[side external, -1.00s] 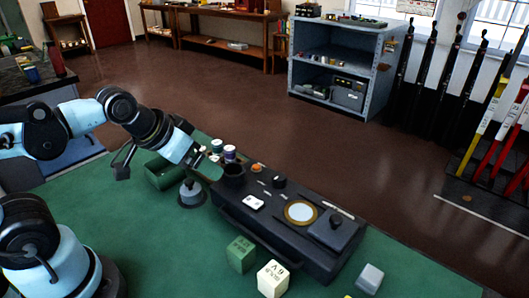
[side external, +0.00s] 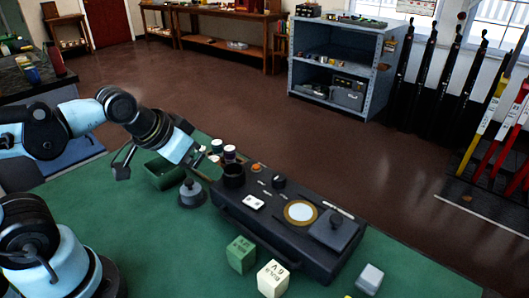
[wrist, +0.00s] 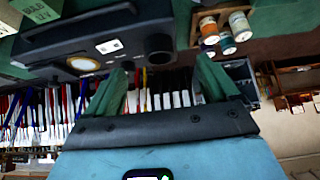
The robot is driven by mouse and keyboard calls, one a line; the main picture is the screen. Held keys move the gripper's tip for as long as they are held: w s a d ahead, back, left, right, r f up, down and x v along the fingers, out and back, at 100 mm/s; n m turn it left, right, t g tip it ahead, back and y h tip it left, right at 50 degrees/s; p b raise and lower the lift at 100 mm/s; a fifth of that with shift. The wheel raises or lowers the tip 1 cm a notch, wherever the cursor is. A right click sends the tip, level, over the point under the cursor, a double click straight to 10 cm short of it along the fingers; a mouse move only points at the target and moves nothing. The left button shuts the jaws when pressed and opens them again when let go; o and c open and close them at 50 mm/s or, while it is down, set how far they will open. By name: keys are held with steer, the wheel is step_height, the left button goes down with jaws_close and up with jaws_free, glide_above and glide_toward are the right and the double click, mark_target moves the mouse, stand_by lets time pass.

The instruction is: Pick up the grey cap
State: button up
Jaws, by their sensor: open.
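The grey cap (side external: 191,191) appears to be the round, knobbed piece standing on the green table, just left of the black device. It stands upright and apart from the device. I cannot make out the cap in the wrist view.
The black device (side external: 285,258) with a dark cylinder (side external: 233,176) lies right of the cap. A green block (side external: 241,254), a cream block (side external: 273,279) and a pale grey block (side external: 370,279) sit in front.

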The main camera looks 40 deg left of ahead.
steer(key=shift+c, duration=1.4)
steer(key=n+g, duration=0.4)
steer(key=g, duration=0.3)
glide_above(189, 180)
steer(key=shift+f, duration=6.3)
steer(key=c, duration=0.8)
steer(key=shift+r, duration=0.2)
